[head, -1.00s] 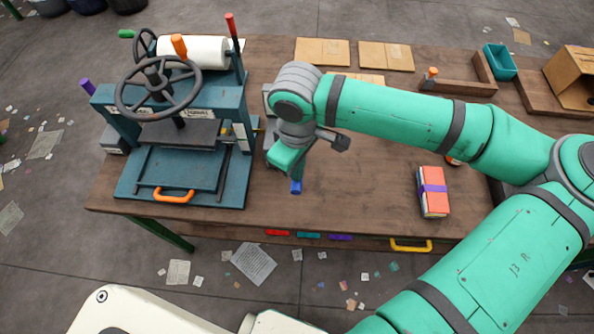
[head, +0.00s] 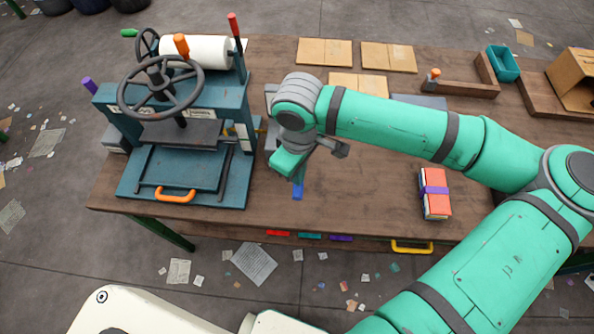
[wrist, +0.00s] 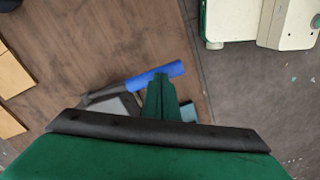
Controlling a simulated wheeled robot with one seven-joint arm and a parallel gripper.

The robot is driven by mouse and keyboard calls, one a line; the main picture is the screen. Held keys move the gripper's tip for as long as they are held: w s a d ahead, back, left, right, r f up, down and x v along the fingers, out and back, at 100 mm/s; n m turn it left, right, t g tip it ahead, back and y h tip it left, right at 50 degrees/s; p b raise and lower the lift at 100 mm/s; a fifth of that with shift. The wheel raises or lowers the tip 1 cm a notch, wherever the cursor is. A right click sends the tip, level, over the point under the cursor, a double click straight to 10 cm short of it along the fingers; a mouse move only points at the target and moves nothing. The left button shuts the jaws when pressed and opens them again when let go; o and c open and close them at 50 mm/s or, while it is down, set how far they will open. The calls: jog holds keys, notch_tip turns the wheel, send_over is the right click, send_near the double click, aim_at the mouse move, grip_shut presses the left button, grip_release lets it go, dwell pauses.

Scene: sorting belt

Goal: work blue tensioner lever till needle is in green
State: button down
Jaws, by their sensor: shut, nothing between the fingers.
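The blue tensioner lever (head: 298,189) shows below my gripper (head: 298,178) in the head view, near the front middle of the bench. In the wrist view its blue handle (wrist: 156,75) lies across the tip of my gripper (wrist: 160,90), on a dark grey arm. My gripper is shut with nothing held, and its fingers are beside or against the handle; I cannot tell if they touch. The gauge with its needle and green zone is not readable; my wrist and arm hide much of the lever's base.
A dark teal press (head: 185,165) with a handwheel and orange handle stands left of my arm. A strapped orange book bundle (head: 434,193) lies to the right. Cardboard sheets (head: 325,52), a wooden divider (head: 460,88) and a teal bin (head: 501,62) are behind.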

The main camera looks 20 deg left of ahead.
jog(key=shift+d+f, duration=0.15)
jog(key=shift+f, duration=1.7)
dwell(1.0)
jog(key=shift+w+r, duration=0.1)
jog(key=shift+r, duration=2.5)
notch_tip(320, 180, up, 8)
jog(key=shift+r, duration=0.15)
